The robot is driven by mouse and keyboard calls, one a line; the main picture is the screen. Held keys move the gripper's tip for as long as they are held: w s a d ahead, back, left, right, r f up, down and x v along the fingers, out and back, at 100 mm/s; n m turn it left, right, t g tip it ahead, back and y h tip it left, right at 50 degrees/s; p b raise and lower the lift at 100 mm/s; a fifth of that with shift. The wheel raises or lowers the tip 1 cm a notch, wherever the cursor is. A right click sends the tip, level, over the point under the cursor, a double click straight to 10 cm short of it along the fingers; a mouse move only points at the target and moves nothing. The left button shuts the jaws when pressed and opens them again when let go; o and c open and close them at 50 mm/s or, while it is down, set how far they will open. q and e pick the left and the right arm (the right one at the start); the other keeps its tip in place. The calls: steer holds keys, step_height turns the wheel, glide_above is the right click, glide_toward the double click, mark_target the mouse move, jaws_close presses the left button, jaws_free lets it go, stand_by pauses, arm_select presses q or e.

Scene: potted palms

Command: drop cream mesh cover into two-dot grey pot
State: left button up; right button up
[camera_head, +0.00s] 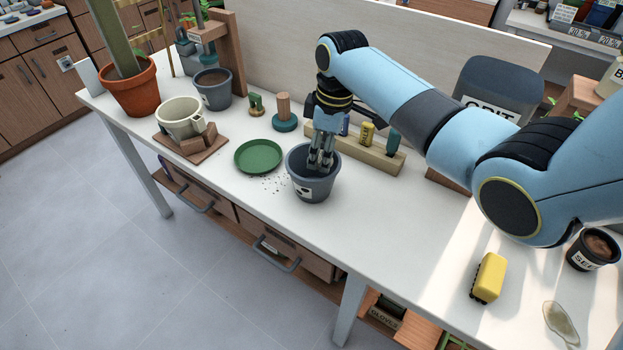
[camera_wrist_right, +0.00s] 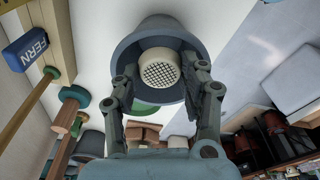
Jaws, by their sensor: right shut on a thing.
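The grey pot (camera_head: 318,190) stands on the white table, with a pale label bearing dark marks on its side. My right gripper (camera_head: 320,165) points down into its mouth, fingers partly below the rim. In the right wrist view the cream mesh cover (camera_wrist_right: 159,72), round with a dark grid face, sits between the two fingertips (camera_wrist_right: 158,80), which are shut on it. The grey pot (camera_wrist_right: 135,45) surrounds it there. The cover is hidden in the head view. I cannot tell whether it touches the pot floor. My left gripper is out of view.
A green saucer (camera_head: 258,157) lies left of the pot, with dark crumbs in front. A yellow brush (camera_head: 489,277) lies right.

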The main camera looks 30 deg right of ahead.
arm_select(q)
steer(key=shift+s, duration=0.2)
arm_select(e)
steer(key=shift+r, duration=0.1)
steer(key=o, duration=0.9)
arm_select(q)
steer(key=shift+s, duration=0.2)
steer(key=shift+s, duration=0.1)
arm_select(e)
steer(key=r, duration=0.8)
steer(key=s+d+r, duration=0.1)
steer(key=r, duration=0.3)
steer(key=shift+f, duration=0.15)
